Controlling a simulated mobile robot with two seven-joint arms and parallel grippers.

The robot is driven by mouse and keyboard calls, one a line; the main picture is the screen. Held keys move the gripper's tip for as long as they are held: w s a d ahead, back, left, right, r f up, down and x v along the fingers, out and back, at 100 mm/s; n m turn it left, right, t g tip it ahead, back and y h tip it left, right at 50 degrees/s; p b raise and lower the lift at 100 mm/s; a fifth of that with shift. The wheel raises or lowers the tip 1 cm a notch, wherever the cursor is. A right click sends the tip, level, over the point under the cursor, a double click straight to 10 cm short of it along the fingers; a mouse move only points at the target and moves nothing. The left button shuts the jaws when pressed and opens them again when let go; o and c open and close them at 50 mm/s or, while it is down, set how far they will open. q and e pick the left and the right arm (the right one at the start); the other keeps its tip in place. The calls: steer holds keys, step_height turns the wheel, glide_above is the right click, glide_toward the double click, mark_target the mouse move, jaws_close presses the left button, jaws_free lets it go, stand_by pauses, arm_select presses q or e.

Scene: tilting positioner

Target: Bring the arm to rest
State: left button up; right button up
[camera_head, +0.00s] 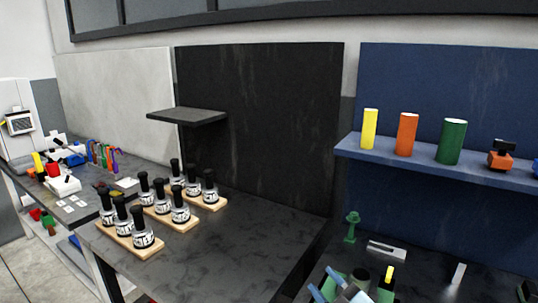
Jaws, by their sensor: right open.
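My right gripper (326,284) shows at the bottom edge, right of the middle. Its two blue-tipped fingers are apart, pointing up and left, with nothing seen between them. It is over the near part of the dark bench on the right, beside a dark round part (360,275) and a green block with a yellow peg (388,276). The frame's lower edge cuts off most of the arm. Whether the gripper touches anything below cannot be told. My left gripper is not in view.
A dark table (265,235) holds wooden trays of black-capped bottles (142,236). A small dark shelf (187,116) juts out above it. A blue shelf (430,166) carries coloured cylinders. A green post (352,226) and a grey bracket (387,251) stand behind my gripper.

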steer(key=s+d+f+m+g+h, duration=0.4)
steer(key=s+d+f+m+h, duration=0.6)
steer(key=s+d+m+h, duration=0.1)
steer(key=s+d+f+m+g, duration=0.1)
steer(key=s+d+f+g, duration=0.3)
steer(key=s, duration=0.6)
steer(key=s+a+f+m+g, duration=0.1)
steer(key=s+g, duration=0.4)
steer(key=s, duration=0.4)
steer(key=w+a+f+t+y+p, duration=0.1)
steer(key=w+a+f+t+p, duration=0.1)
steer(key=w+a+f+t, duration=0.1)
steer(key=w+a+f+n+t+y+p, duration=0.1)
steer(key=w+a+f+t+p, duration=0.1)
steer(key=f, duration=0.4)
steer(key=shift+w+a+f+t+y, duration=0.3)
steer(key=shift+w+a+t, duration=0.3)
steer(key=shift+t, duration=0.4)
